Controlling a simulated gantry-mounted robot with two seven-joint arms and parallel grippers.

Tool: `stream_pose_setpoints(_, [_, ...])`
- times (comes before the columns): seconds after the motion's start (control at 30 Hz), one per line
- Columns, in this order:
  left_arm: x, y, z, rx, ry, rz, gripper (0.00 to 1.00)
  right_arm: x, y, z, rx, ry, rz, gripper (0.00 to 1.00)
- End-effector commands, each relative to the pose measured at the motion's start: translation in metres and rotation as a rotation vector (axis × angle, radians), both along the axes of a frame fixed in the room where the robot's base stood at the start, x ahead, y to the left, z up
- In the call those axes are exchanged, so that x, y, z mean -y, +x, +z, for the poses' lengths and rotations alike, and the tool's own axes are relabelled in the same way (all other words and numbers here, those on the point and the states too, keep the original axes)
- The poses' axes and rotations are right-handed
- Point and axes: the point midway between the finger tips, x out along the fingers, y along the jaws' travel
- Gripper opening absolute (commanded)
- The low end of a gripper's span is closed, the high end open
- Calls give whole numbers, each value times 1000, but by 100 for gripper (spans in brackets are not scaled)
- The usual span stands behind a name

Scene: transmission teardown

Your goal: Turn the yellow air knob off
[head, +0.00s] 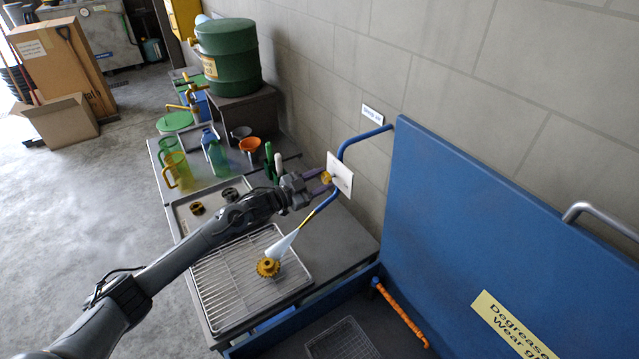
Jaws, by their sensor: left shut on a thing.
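The yellow air knob (326,177) sits in front of a white plate (341,174) by the wall. My left gripper (318,182) reaches it from the left and is shut on it. A blue air pipe (352,142) comes from the wall, passes by the plate and ends in a yellow nozzle (309,217). A pale cone of air (284,243) runs from the nozzle down to a golden gear (267,267) on the wire rack (222,290). The fingers partly hide the knob. My right gripper is not in view.
A blue degreaser tank with a raised lid (460,210) stands at right. Green-handled tools (278,166), an orange funnel (250,145) and jugs (178,170) stand behind my arm. A green drum (229,58) is at the back. Bare bench (335,235) lies right of the rack.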

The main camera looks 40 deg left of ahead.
Motion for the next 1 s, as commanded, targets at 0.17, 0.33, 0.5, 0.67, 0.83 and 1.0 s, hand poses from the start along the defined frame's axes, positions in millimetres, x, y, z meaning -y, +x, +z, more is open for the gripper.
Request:
stream_pose_setpoints(0.17, [0, 0, -2, 53, 160, 0, 14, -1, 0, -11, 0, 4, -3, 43])
stream_pose_setpoints(0.33, [1, -1, -3, 103, 314, -1, 14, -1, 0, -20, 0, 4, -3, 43])
stream_pose_setpoints(0.5, [2, -1, -4, 154, 467, -1, 14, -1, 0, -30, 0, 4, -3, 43])
stream_pose_setpoints(0.67, [2, -1, -4, 201, 612, -1, 14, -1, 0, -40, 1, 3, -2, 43])
stream_pose_setpoints(0.83, [2, -1, -5, 250, 759, -1, 14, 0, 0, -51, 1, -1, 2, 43])
stream_pose_setpoints(1.0, [2, -1, -5, 291, 887, -1, 14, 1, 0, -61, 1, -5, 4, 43])
